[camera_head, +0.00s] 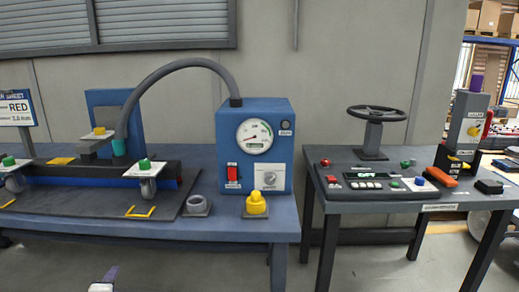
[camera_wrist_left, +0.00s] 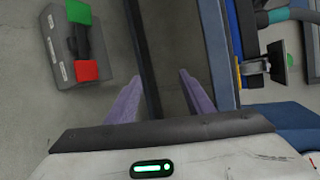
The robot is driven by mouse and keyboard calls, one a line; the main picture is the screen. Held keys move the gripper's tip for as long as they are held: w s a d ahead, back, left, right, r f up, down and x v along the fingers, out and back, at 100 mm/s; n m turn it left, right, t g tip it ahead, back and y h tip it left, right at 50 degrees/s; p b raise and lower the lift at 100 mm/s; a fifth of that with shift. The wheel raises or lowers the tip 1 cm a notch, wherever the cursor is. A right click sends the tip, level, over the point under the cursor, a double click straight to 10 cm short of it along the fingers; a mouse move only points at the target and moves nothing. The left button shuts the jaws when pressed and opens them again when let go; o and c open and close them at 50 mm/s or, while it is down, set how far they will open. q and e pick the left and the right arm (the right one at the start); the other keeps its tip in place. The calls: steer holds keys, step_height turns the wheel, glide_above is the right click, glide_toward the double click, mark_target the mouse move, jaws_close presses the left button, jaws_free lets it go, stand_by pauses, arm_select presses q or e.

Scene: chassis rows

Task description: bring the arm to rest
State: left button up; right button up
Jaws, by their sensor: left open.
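My left gripper (camera_wrist_left: 159,77) shows in the left wrist view with its two purple fingers apart and nothing between them. In the head view only a small white and purple part of a gripper (camera_head: 106,280) shows at the bottom edge, below and in front of the blue bench (camera_head: 225,229). The rest of that arm is outside the head view. My right gripper is in neither view.
A blue gauge box (camera_head: 254,180) and yellow knob (camera_head: 256,203) stand on the bench. A dark table (camera_head: 385,205) with a handwheel (camera_head: 375,114) is at right. A grey box with green and red tops (camera_wrist_left: 72,45) shows in the left wrist view.

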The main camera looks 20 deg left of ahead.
arm_select(q)
steer(key=s+d+f+n+g+h, duration=0.1)
steer(key=s+d+f+h, duration=0.25)
steer(key=s+d, duration=0.3)
steer(key=s+d+f+n+g+h, duration=0.1)
steer(key=s+d+f+h, duration=0.25)
steer(key=s+d, duration=0.3)
steer(key=s+d+f+g+h, duration=0.2)
steer(key=s+d+f+h, duration=0.15)
steer(key=s+d, duration=0.35)
steer(key=d+n+t+p, duration=0.1)
steer(key=d+n+p, duration=0.2)
steer(key=d+n, duration=0.6)
steer(key=w+d, duration=0.1)
steer(key=d, duration=0.9)
steer(key=shift+d+r+t, duration=0.15)
steer(key=shift+r+t, duration=0.15)
steer(key=shift+r, duration=0.05)
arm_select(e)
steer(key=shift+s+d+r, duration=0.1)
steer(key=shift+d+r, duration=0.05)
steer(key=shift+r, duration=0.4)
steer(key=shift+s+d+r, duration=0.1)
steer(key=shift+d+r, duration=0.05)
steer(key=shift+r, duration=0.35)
arm_select(q)
steer(key=shift+h, duration=0.25)
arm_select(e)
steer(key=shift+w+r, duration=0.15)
